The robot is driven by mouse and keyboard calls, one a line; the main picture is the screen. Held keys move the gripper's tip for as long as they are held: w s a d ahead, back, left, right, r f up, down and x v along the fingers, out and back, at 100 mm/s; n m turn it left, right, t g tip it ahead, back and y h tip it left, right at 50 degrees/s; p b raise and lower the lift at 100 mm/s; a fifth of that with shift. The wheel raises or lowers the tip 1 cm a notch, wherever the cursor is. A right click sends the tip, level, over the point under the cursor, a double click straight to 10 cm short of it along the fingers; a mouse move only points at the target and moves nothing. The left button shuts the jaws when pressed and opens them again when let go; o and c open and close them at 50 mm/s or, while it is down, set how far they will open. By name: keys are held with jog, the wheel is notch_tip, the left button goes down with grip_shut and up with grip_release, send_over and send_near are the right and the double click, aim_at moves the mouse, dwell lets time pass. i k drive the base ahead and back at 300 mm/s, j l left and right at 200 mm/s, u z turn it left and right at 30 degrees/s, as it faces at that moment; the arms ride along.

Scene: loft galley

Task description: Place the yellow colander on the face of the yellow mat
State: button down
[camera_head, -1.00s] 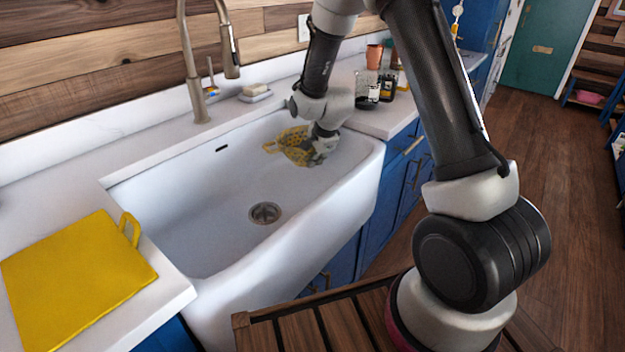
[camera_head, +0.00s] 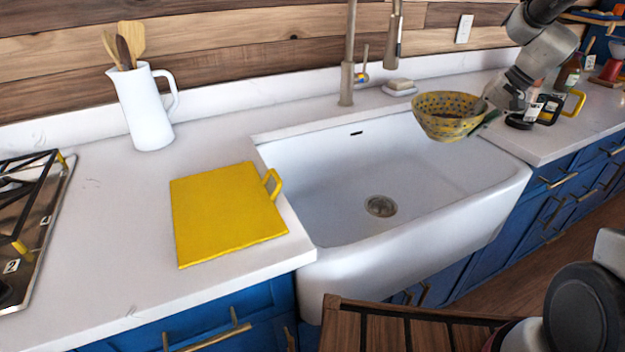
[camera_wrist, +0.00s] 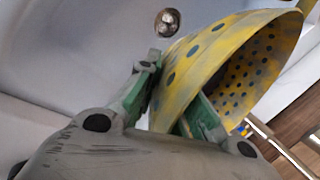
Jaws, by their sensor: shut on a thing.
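The yellow colander (camera_head: 444,116) is a bowl with dark holes, held up over the right end of the sink. My gripper (camera_head: 488,112) is shut on its right side. In the wrist view the colander (camera_wrist: 215,70) is tilted, with its wall between the green fingers of my gripper (camera_wrist: 172,105). The yellow mat (camera_head: 222,215) lies flat on the counter left of the sink, with a loop handle at its right corner. Its face is bare. The colander is well to the right of the mat and apart from it.
The white sink (camera_head: 330,185) with its drain lies between colander and mat. The tall faucet (camera_head: 348,60) stands behind it, near the colander's left. A white pitcher (camera_head: 145,105) with wooden utensils stands behind the mat. A stove (camera_head: 40,220) is at far left.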

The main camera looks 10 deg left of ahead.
aim_at(211, 206)
jog(key=k+j, duration=0.3)
jog(key=j, duration=0.2)
jog(key=k+j+z, duration=0.1)
jog(key=k+j, duration=0.15)
jog(key=j, duration=0.3)
jog(key=k+j, duration=0.3)
jog(key=j, duration=0.15)
jog(key=k+j+z, duration=0.1)
jog(key=k+j, duration=0.2)
jog(key=j, duration=0.2)
jog(key=k+j+u, duration=0.15)
jog(key=i+j, duration=0.05)
